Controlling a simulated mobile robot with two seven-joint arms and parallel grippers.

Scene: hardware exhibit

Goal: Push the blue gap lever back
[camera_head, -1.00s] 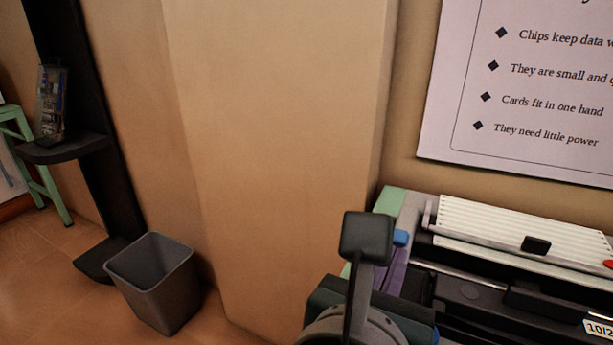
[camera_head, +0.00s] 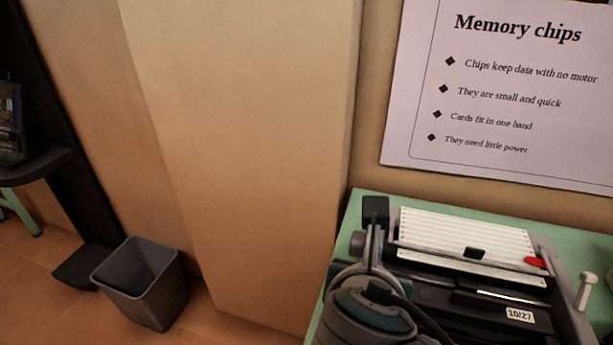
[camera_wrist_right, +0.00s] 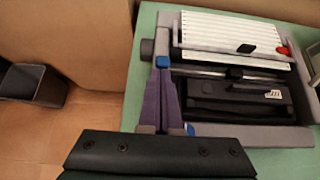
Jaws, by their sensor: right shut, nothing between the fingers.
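The grey printer-like machine (camera_head: 450,262) stands on a green table. My right gripper (camera_wrist_right: 162,72) is shut and empty. Its purple fingers lie close together, their tips right at this blue piece; I cannot tell whether they touch it. A second blue spot (camera_wrist_right: 190,130) shows near the finger base. In the head view my right wrist hides the fingers and lever. My left gripper is out of view.
A red button (camera_head: 534,262) and a pale-topped post (camera_head: 585,290) are at the machine's right. A poster (camera_head: 500,95) hangs behind. A grey bin (camera_head: 145,285) stands on the floor at left. The green table top (camera_head: 575,240) is clear at the back right.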

